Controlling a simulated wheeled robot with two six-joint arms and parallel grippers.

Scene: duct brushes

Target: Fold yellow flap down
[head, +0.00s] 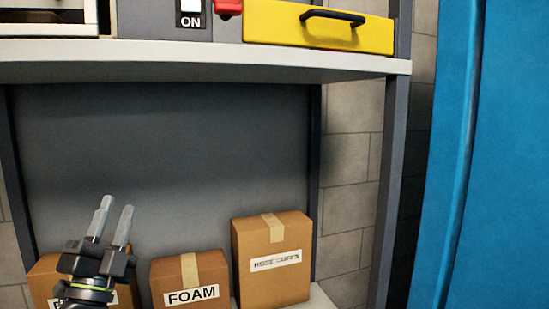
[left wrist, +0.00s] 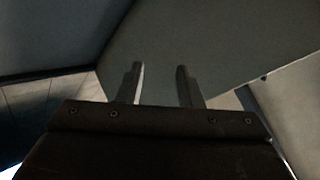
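The yellow flap (head: 318,27) with a black bar handle (head: 333,16) is at the top of the head view, on the front of a grey unit on the upper shelf. My left gripper (head: 115,210) is at the lower left of the head view, well below and to the left of the flap. Its two fingers are apart with nothing between them. The left wrist view also shows the open fingers (left wrist: 159,72) against a plain grey surface. The flap does not show in the left wrist view. My right gripper is not in view.
The shelf edge (head: 210,72) lies between my left gripper and the flap. Cardboard boxes stand below, one marked FOAM (head: 190,281) and a taller one (head: 272,260). A red part (head: 228,8) and an ON label (head: 191,14) sit left of the flap. A blue panel (head: 495,150) stands at right.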

